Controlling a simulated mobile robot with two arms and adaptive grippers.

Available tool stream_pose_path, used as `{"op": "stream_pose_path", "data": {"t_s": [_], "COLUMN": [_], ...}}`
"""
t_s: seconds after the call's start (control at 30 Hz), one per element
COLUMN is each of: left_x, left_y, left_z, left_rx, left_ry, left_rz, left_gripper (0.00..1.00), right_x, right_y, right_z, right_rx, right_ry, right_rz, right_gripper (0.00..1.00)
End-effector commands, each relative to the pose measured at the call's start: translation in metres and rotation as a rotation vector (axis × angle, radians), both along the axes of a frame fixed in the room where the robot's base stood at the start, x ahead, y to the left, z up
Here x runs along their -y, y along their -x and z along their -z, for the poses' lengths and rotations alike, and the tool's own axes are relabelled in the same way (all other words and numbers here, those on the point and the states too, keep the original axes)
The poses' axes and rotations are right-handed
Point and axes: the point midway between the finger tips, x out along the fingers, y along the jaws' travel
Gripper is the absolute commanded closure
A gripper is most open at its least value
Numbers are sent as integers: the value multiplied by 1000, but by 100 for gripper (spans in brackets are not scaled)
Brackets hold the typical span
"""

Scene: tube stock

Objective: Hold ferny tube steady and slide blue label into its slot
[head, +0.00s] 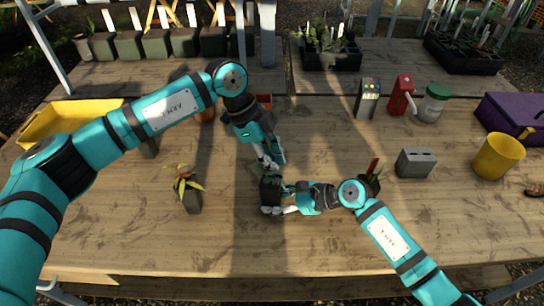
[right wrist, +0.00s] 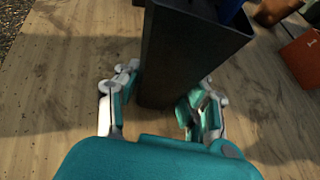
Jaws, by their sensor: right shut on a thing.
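The ferny tube (head: 270,190) is a dark, square, upright tube near the middle of the table. Its dark wall (right wrist: 185,50) fills the middle of the right wrist view. My right gripper (head: 274,196) is shut on the tube, with a finger on either side (right wrist: 170,80). A blue piece, apparently the blue label (right wrist: 229,8), shows at the tube's top opening in the right wrist view; its upper part is cut off. My left gripper (head: 268,160) is just above and behind the tube. Its fingertips look close together, but whether they hold the label is unclear.
A tube with a yellowish plant (head: 190,195) stands left. A grey block (head: 416,163) and yellow mug (head: 496,157) stand right. A red dispenser (head: 402,95), green-lidded jar (head: 434,103) and purple box (head: 510,118) are at the back right. The front table edge is clear.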

Motion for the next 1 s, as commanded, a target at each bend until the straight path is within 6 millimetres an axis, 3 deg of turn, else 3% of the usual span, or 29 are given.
{"op": "stream_pose_path", "data": {"t_s": [0.03, 0.2, 0.57, 1.0], "left_x": [0, 0, -2, -36], "left_y": [0, 0, -1, -11], "left_z": [0, 0, -6, -83], "left_rx": [0, 0, 2, 2], "left_ry": [0, 0, 1, 1], "left_rz": [0, 0, -1, -2], "left_gripper": [89, 67, 67, 67], "right_x": [0, 0, 0, 0], "right_y": [0, 0, 0, 0], "right_z": [0, 0, 0, 0], "right_rx": [1, 1, 0, 0], "right_ry": [-1, -1, 0, 0], "right_rz": [1, 1, 0, 0], "right_gripper": [78, 78, 78, 78]}}
